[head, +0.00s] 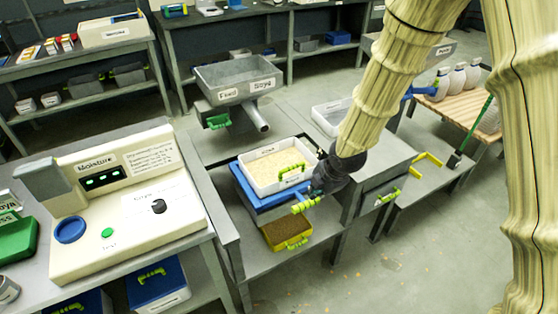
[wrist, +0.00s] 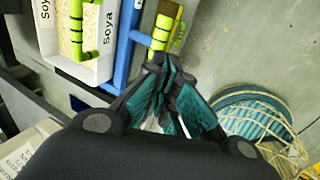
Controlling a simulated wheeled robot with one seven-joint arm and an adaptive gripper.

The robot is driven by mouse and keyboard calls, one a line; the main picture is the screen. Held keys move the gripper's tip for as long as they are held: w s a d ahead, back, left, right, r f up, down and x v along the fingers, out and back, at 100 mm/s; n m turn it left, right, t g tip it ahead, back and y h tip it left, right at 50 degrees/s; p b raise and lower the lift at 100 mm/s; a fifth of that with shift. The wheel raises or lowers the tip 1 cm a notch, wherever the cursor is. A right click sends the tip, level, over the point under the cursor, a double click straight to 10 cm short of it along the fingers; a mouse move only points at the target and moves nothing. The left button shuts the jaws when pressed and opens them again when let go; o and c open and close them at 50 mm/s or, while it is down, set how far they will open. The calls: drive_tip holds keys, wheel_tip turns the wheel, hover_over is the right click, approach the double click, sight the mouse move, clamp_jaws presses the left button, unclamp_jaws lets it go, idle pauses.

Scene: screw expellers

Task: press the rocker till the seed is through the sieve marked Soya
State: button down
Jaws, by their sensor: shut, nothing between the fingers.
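The sieve (head: 243,178) is a white tray marked Soya, readable in the wrist view, where it also shows (wrist: 98,70). Pale seed (head: 278,165) lies in it. It sits on a blue rocker frame (head: 248,192), whose side bar also shows in the wrist view (wrist: 124,45). A yellow-green grip (head: 305,205) is on the rocker's near right end; it is at the top of the wrist view (wrist: 160,35). My gripper (wrist: 165,72) is shut and empty, its tips close beside that grip. I cannot tell whether they touch.
A grey hopper (head: 235,78) marked Feed and Soya stands behind the sieve, its spout (head: 263,128) towards it. A yellow bin (head: 285,236) with brown contents is on the shelf below. A Moisture device (head: 120,215) is at left. Open floor lies at front right.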

drive_tip(key=s+d+f+m+g, duration=0.1)
drive_tip(key=s+d+f+m, duration=0.1)
drive_tip(key=s+f+m, duration=0.55)
drive_tip(key=s+d+f+m+g, duration=0.1)
drive_tip(key=s+d+f+m, duration=0.3)
drive_tip(key=s+f, duration=0.55)
drive_tip(key=s+d+f+m, duration=0.2)
drive_tip(key=s+f+m, duration=0.1)
drive_tip(key=s, duration=0.3)
drive_tip(key=s+d+f+m+g+h, duration=0.1)
drive_tip(key=s+f+m, duration=0.1)
drive_tip(key=s+m, duration=0.3)
drive_tip(key=s+d+f+m+h, duration=0.1)
drive_tip(key=s+d+f+m, duration=0.1)
drive_tip(key=s, duration=0.6)
drive_tip(key=f+m, duration=0.1)
drive_tip(key=m, duration=0.1)
drive_tip(key=shift+d+f+m+g, duration=0.35)
drive_tip(key=shift+g, duration=0.05)
